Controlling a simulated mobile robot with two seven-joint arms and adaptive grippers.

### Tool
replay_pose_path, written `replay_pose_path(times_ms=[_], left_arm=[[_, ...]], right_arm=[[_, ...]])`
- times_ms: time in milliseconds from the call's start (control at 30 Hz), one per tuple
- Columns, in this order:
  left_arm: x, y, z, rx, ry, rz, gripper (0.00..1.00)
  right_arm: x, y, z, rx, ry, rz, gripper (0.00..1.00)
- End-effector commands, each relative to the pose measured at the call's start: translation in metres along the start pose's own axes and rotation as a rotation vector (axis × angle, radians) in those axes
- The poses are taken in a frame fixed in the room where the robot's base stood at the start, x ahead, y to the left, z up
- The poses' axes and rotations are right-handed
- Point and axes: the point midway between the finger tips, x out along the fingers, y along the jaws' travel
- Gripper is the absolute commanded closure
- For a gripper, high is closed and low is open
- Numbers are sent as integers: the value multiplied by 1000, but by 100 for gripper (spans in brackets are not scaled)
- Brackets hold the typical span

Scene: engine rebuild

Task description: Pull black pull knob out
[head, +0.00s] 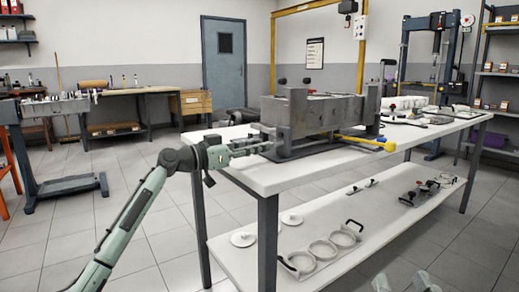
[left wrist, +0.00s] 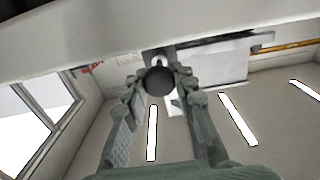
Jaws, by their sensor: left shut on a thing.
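The black pull knob (left wrist: 159,80) is a dark round ball in the left wrist view, between the two fingertips of my left gripper (left wrist: 158,72). In the head view my left gripper (head: 262,147) reaches from the left to the lower near end of the grey engine block fixture (head: 325,113) on the white table. It is shut on the knob, which the fingers mostly hide in the head view. Pale parts of what looks like my right gripper (head: 403,284) show at the bottom edge of the head view, cut off, with no visible hold on anything.
The white workbench (head: 235,167) has a lower shelf (head: 335,250) with rings, discs and small handled parts. A yellow-handled bar (head: 372,143) lies by the fixture's right side. Several parts lie at the bench's far right.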

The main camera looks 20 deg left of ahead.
Motion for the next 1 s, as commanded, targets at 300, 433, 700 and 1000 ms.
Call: replay_pose_path(times_ms=[300,433,700,1000], left_arm=[[-2,0,3,-1,-8,4,64],[-2,0,2,-1,-7,3,53],[-2,0,2,-1,-5,2,53],[-46,-1,3,0,-8,0,53]], right_arm=[[0,0,0,0,-1,0,60],[0,0,0,1,-1,0,60],[0,0,0,0,-3,0,60],[0,0,0,0,-2,0,60]])
